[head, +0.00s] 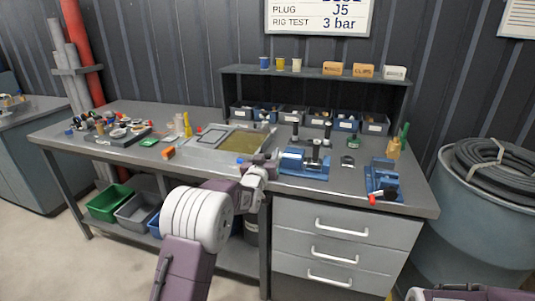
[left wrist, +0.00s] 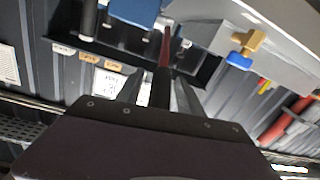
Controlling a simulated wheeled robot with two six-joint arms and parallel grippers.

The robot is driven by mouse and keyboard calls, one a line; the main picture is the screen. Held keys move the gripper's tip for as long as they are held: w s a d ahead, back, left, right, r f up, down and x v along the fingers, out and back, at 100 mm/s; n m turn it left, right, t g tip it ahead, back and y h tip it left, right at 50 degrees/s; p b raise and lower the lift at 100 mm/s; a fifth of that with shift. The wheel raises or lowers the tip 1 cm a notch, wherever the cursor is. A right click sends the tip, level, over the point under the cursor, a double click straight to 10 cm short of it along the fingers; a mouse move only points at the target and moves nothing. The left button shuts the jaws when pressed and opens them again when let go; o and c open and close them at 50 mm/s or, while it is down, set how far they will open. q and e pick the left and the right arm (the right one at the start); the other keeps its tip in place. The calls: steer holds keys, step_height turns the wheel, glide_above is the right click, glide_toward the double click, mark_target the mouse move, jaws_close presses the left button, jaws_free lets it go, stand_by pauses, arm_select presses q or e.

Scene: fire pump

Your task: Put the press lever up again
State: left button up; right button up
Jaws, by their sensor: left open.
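A small blue press-like device (head: 384,178) stands at the right front of the bench. A red-ended lever (head: 375,198) sticks out low at its front left, near the bench edge. My left gripper (head: 270,161) is well to the left of it, over the front of the bench beside another blue fixture (head: 303,164). In the left wrist view the open fingers (left wrist: 172,88) point up the picture. A thin dark red strip (left wrist: 166,45) shows beyond them; I cannot tell what it is. My right gripper is not in view.
A tray with a yellowish panel (head: 242,143) lies left of my gripper. Black upright parts (head: 316,150) stand behind the blue fixture. Blue bins (head: 345,123) line the back under a shelf (head: 320,76). A wooden block with green-handled tools (head: 394,148) stands behind the right device.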

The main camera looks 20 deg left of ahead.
arm_select(q)
steer(key=shift+w, duration=0.15)
jaws_close()
stand_by(1.4)
